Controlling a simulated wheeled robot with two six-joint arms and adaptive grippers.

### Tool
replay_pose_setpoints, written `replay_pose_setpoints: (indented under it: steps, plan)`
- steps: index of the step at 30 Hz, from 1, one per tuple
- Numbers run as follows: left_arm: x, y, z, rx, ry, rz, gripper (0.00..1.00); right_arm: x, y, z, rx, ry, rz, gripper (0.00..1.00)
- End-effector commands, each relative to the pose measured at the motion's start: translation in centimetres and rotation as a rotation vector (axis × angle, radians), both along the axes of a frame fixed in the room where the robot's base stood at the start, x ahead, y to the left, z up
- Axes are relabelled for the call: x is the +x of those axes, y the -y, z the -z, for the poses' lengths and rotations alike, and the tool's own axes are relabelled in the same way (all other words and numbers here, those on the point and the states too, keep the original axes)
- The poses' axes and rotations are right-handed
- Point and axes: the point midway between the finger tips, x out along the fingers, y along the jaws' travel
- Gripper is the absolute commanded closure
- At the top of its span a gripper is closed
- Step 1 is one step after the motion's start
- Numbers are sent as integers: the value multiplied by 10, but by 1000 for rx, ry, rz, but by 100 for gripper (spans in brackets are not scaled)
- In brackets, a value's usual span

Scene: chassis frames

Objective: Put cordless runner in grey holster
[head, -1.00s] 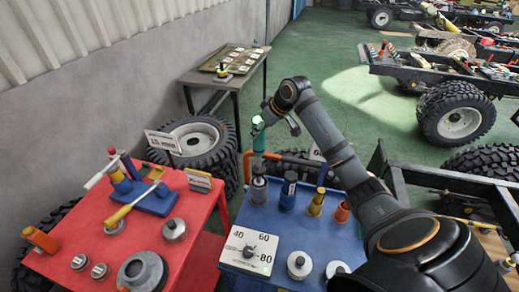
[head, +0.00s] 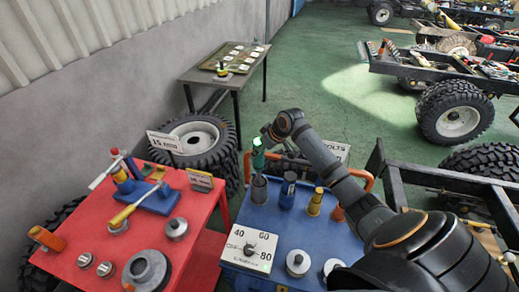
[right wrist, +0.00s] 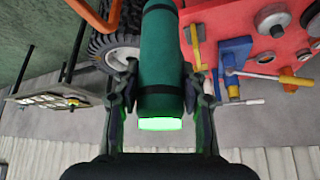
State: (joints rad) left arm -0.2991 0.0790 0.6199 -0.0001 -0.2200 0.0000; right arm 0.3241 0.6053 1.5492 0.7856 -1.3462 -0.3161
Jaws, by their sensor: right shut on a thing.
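The cordless runner (head: 258,158) is a green cylinder with a lit green end. It stands roughly upright above the grey holster (head: 260,191) on the blue cart. My right gripper (head: 268,138) is shut on it. In the right wrist view the runner (right wrist: 161,60) shows dark bands and a glowing end, with a finger of my right gripper (right wrist: 160,100) on each side. The runner's lower end is at the holster's mouth; I cannot tell whether it is inside. My left gripper is not in view.
The blue cart (head: 275,222) also carries a dark blue holster (head: 288,192), a yellow one (head: 315,203), an orange one partly behind my arm, and a dial box (head: 248,250). An orange rail (head: 368,181) runs behind. A red table (head: 205,208) stands left.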

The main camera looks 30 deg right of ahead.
Motion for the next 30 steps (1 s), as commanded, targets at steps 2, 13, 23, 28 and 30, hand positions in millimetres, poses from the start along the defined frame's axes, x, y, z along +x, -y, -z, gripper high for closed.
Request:
replay_pose_setpoints:
  steps: [2,13,23,28,30]
  plan:
    - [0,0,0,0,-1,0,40,0,0,1,0,0,0,55]
    - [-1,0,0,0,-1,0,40,0,0,0,0,0,0,36]
    - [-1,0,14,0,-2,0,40,-21,11,-33,-10,3,0,36]
    - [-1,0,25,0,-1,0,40,-42,17,-69,-10,1,0,36]
    - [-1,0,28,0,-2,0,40,-48,19,-80,-9,1,-1,36]
